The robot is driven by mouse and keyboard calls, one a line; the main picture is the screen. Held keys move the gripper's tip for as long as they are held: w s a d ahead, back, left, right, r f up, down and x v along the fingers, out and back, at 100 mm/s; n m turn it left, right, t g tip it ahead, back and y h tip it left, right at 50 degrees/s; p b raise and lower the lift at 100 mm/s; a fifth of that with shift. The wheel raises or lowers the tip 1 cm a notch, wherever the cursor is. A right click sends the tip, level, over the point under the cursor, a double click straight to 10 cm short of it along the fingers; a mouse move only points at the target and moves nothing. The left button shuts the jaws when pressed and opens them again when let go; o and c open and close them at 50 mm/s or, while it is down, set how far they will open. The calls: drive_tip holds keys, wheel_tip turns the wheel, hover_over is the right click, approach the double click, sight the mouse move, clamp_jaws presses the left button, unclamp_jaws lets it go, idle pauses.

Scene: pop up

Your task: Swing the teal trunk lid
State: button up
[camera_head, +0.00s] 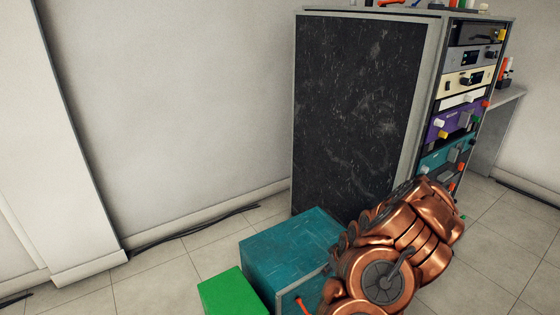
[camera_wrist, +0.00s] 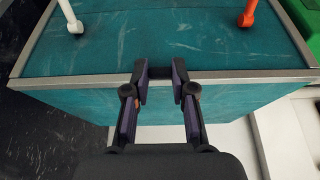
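The teal trunk (camera_head: 292,246) sits on the floor at the lower middle of the head view, scuffed on top. Its metal-edged side is mostly hidden by my copper arm. In the wrist view, the trunk has a grey metal rim (camera_wrist: 80,81) between two teal faces. The far face carries a white fitting (camera_wrist: 70,18) and an orange fitting (camera_wrist: 247,14). My gripper (camera_wrist: 161,75) is open, with its dark fingertips apart over the rim. I cannot tell whether they touch it. No open gap at the lid shows.
A green box (camera_head: 232,292) sits left of the trunk. A tall rack cabinet (camera_head: 355,110) with a dark side panel stands behind it, with coloured modules on its right. Black cables (camera_head: 195,230) lie along the wall. Tiled floor is clear at the left.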

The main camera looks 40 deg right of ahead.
drive_tip(key=shift+c, duration=0.9)
wheel_tip(320, 180, up, 9)
drive_tip(key=w+p, duration=0.1)
drive_tip(key=p, duration=0.1)
drive_tip(key=shift+w, duration=0.4)
drive_tip(key=shift+w+d+r+p, duration=0.1)
drive_tip(key=shift+w+r+p, duration=0.45)
drive_tip(key=shift+r, duration=0.75)
drive_tip(key=shift+w+a+r+p, duration=0.1)
drive_tip(key=shift+w+r+p, duration=0.2)
drive_tip(key=shift+w+r, duration=0.75)
drive_tip(key=shift+w+d+r+p, duration=0.1)
drive_tip(key=shift+w+r+p, duration=0.3)
drive_tip(key=shift+r, duration=1.15)
drive_tip(key=shift+r, duration=0.1)
